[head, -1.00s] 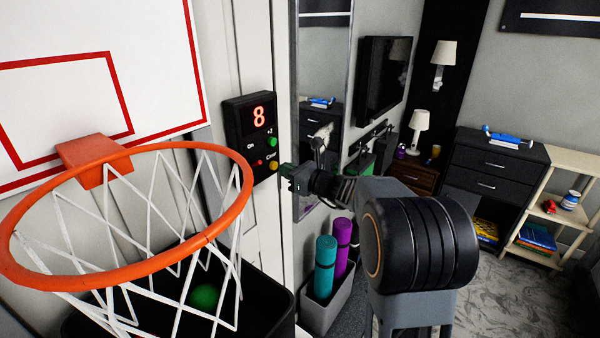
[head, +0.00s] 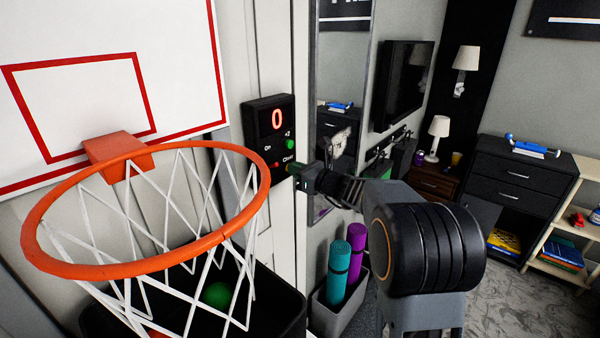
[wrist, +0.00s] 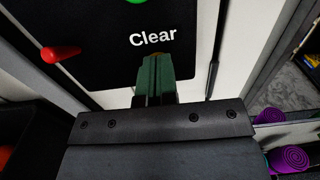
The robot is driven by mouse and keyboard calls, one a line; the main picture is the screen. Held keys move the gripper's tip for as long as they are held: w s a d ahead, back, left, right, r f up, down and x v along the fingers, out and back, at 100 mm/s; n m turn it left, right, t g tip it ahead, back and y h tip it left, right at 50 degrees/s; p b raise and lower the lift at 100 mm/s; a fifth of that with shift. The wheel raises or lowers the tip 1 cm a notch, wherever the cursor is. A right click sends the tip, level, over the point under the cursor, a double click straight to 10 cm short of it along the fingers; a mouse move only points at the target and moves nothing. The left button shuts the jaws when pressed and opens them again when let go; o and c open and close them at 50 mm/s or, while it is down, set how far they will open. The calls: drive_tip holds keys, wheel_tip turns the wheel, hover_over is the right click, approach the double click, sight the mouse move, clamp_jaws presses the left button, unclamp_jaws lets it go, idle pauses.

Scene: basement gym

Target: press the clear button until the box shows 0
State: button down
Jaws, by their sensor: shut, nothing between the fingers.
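The black score box (head: 270,134) hangs on the wall right of the hoop, and its display (head: 277,120) shows a red 0. A green +2 button (head: 290,144) and a red switch (head: 275,165) sit below it. The red switch (wrist: 61,53) also shows in the wrist view, left of the word Clear. My gripper (head: 294,172) is shut and empty, with its green fingertips at the clear button. In the wrist view the fingertips (wrist: 154,62) cover most of the yellowish clear button (wrist: 158,54); they look to be touching it.
The orange hoop (head: 150,262) and its net stand close on the left, above a black bin with a green ball (head: 217,295). A grey bin with teal (head: 338,272) and purple (head: 356,249) rolls stands below my arm. A mirror (head: 340,60) is right of the box.

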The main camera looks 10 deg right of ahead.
drive_tip(key=shift+w+a, duration=0.15)
drive_tip(key=shift+a, duration=0.1)
drive_tip(key=b+v, duration=0.2)
drive_tip(key=v, duration=1.2)
drive_tip(key=shift+d, duration=0.25)
